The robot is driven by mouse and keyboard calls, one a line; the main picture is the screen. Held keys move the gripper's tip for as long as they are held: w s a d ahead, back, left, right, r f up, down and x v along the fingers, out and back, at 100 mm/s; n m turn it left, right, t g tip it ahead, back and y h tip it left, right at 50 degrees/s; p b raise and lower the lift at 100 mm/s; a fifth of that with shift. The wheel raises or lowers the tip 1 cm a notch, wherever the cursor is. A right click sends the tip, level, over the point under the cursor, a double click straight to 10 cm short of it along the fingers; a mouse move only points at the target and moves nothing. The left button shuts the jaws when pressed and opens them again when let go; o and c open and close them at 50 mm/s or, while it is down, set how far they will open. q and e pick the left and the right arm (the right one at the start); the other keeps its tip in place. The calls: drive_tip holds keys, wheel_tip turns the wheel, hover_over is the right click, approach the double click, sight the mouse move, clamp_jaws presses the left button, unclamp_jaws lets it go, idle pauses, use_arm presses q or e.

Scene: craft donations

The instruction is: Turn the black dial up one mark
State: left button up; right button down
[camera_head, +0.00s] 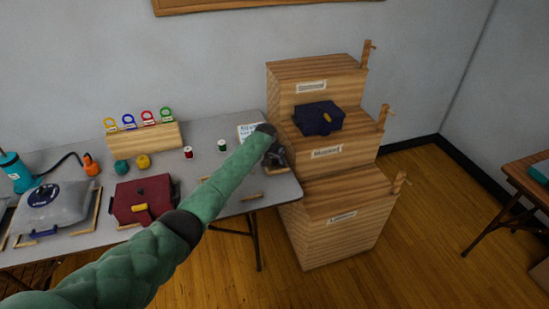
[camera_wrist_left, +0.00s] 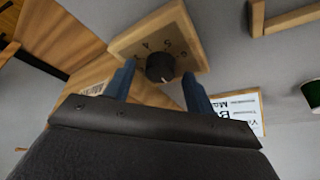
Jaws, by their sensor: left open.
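The black dial (camera_wrist_left: 160,67) sits on a square wooden plate (camera_wrist_left: 128,42) with printed marks, among them what look like 4, 5 and 6, in the left wrist view. I cannot clearly tell which mark it points at. My left gripper's blue fingers (camera_wrist_left: 158,88) are open, one on each side of the dial's near edge; I cannot tell whether they touch it. In the head view my left gripper (camera_head: 276,157) is at the right end of the grey table (camera_head: 212,130), and my arm hides the dial there.
A stepped wooden stand (camera_head: 325,215) with a dark blue box (camera_head: 318,118) rises just right of the gripper. A white printed card (camera_head: 247,130) and a green spool (camera_head: 222,146) are close by. A red box (camera_head: 142,200) is farther left.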

use_arm(q)
drive_tip(key=shift+w+f, duration=0.15)
drive_tip(key=shift+f, duration=0.05)
use_arm(e)
drive_tip(key=shift+w+f, duration=0.1)
use_arm(q)
drive_tip(key=shift+c, duration=0.2)
drive_tip(key=c, duration=0.9)
use_arm(e)
drive_tip(key=shift+d, duration=0.1)
use_arm(q)
drive_tip(key=shift+m+b, duration=0.3)
drive_tip(key=shift+b, duration=0.05)
